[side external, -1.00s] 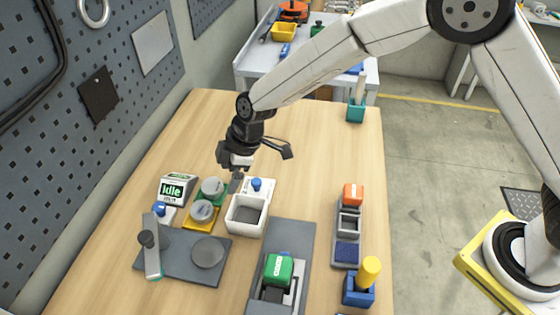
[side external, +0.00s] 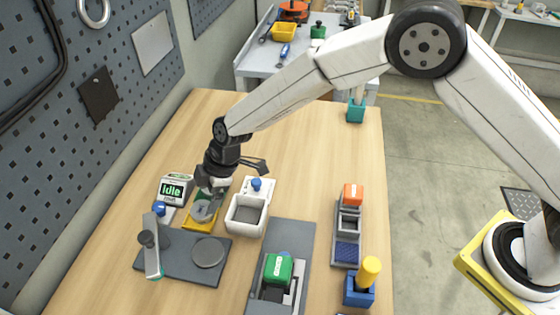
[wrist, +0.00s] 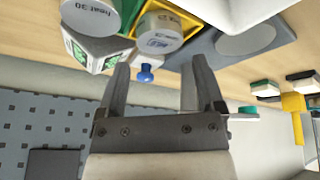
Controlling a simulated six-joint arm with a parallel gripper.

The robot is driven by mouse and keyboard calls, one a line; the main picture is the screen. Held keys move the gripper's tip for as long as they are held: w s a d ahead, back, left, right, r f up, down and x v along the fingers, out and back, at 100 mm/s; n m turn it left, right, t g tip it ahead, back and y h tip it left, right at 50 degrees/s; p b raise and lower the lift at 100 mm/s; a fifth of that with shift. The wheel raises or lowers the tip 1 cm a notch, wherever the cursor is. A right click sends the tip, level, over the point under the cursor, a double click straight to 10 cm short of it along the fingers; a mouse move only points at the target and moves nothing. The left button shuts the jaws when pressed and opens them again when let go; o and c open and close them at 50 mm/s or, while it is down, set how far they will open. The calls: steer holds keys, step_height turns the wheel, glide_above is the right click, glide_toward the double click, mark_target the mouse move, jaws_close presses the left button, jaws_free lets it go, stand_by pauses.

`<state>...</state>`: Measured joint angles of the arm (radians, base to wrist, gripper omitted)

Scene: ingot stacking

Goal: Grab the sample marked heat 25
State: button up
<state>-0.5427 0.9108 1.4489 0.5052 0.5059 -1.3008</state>
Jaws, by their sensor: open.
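Two grey round samples sit by the display box. One sample (wrist: 158,33) is in a yellow tray (wrist: 188,18); its label is too blurred to read. In the side external view this sample (side external: 203,212) is partly covered by my gripper (side external: 208,192). The other sample (wrist: 90,14) reads "heat 30" and sits by a green tray (wrist: 122,58); in the side view my gripper mostly hides it. My gripper (wrist: 160,62) is open and empty, its fingers pointing toward the yellow-tray sample, apart from it in the wrist view.
A display box (side external: 174,187) reading "Idle" stands left of the samples. A white open box (side external: 247,216) stands close on the right. A grey plate with a lever (side external: 152,250) and round disc (side external: 208,252) lies in front.

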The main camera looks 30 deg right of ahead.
mark_target(203, 208)
steer(key=shift+f, duration=0.15)
steer(key=shift+x, duration=2.5)
steer(key=shift+c, duration=0.2)
steer(key=c, duration=1)
steer(key=shift+r, duration=0.2)
steer(key=shift+a+r, duration=0.1)
steer(key=shift+r, duration=0.7)
steer(key=s+d+r, duration=0.7)
steer(key=s+r, duration=0.4)
steer(key=s, duration=0.1)
